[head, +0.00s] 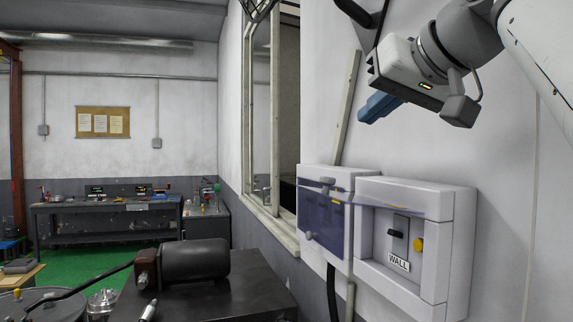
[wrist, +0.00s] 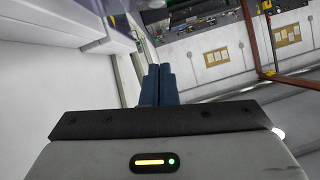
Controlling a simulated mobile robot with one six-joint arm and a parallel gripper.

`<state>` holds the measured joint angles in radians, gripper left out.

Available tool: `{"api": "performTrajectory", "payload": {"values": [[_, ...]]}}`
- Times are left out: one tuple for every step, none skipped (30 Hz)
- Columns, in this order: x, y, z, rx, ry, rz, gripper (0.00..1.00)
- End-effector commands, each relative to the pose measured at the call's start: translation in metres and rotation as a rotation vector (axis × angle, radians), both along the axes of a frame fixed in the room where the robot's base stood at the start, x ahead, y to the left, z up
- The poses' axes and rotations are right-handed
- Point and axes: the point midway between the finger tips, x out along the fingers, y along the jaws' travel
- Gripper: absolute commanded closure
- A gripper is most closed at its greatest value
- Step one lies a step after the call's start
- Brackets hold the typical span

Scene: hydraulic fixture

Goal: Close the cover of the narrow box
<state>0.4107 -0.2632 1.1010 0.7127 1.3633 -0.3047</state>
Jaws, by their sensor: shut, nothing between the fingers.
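Two pale boxes hang side by side on the white wall in the head view. The left box (head: 345,180) looks the narrower; a dark tinted panel (head: 324,222) with a round knob covers its front. The right box (head: 462,245) has an open front showing a black switch, a yellow button and a "WALL" label. A thin see-through tinted cover (head: 405,202) stands out near its top, seen almost edge-on. My gripper (head: 378,107) is above the boxes, apart from them, its blue fingers shut and empty. The closed fingers also show in the wrist view (wrist: 158,84).
A dark bench (head: 240,285) with a black cylinder (head: 195,259) stands left of the boxes. A window frame (head: 270,110) and a slanted wall strip lie behind them. White box edges (wrist: 90,28) show at the wrist view's upper left. The wall right of the boxes is clear.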

Motion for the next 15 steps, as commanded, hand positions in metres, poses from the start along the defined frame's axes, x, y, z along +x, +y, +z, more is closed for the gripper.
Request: {"api": "performTrajectory", "payload": {"values": [[0.005,0.002,-0.002,0.002,0.003,0.004,1.0],[0.008,0.004,-0.004,0.002,0.004,0.004,1.0],[0.012,0.005,-0.006,0.001,0.006,0.005,1.0],[0.016,0.007,-0.008,0.001,0.004,0.006,1.0],[0.02,0.009,-0.01,0.001,0.005,0.006,1.0],[0.028,0.012,-0.013,0.002,0.006,0.006,1.0],[0.033,0.014,-0.015,0.002,0.006,0.006,1.0],[0.038,0.016,-0.018,0.001,0.007,0.006,1.0],[0.045,0.019,-0.021,0.002,0.006,0.006,1.0],[0.051,0.021,-0.024,0.002,0.007,0.005,1.0],[0.057,0.023,-0.027,0.001,0.007,0.006,1.0],[0.064,0.027,-0.03,0.001,0.006,0.006,1.0],[0.07,0.028,-0.033,0.001,0.006,0.006,1.0],[0.075,0.03,-0.036,0.001,0.007,0.005,1.0],[0.083,0.033,-0.039,0.0,0.006,0.005,1.0]]}}
